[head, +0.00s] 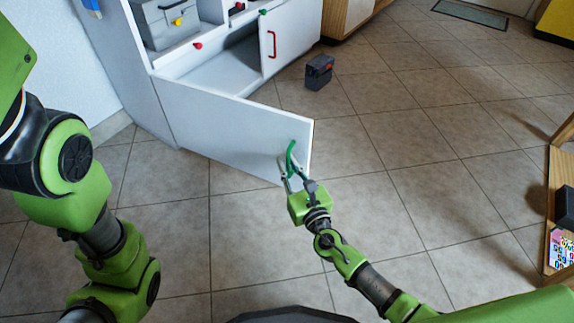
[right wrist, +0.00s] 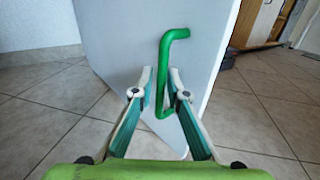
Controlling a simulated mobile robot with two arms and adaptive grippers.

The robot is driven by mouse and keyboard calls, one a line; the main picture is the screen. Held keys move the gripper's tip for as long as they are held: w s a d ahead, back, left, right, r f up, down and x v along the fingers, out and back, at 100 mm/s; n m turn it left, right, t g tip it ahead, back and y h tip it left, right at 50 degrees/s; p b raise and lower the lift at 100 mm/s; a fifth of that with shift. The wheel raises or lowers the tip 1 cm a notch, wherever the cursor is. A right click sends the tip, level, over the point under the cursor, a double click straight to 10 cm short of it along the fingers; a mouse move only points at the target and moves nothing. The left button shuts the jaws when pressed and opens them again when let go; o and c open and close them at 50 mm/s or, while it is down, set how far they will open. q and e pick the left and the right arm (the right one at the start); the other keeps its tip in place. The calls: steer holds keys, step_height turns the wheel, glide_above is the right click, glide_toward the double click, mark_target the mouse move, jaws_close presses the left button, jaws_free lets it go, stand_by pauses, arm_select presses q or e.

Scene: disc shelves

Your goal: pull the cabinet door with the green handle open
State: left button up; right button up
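The white cabinet door (head: 225,125) with the green handle (head: 290,158) stands swung out from the cabinet (head: 120,60), and the compartment behind it (head: 225,75) is exposed. My right gripper (head: 288,179) is at the handle near the door's free edge. In the right wrist view, the green handle (right wrist: 164,75) rises between the two fingertips of the right gripper (right wrist: 161,74). The fingers are apart, with gaps beside the bar, and do not clearly grip it. The door (right wrist: 120,35) fills the middle of that view. My left arm shows at the left, but its gripper is out of view.
A second white door with a red handle (head: 272,45) is closed beside the open compartment. A dark box (head: 319,72) stands on the tiled floor beyond the door. A wooden shelf (head: 560,200) is at the right edge. Floor right of the door is clear.

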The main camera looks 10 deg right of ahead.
steer(key=v, duration=0.7)
steer(key=shift+s, duration=0.3)
stand_by(0.3)
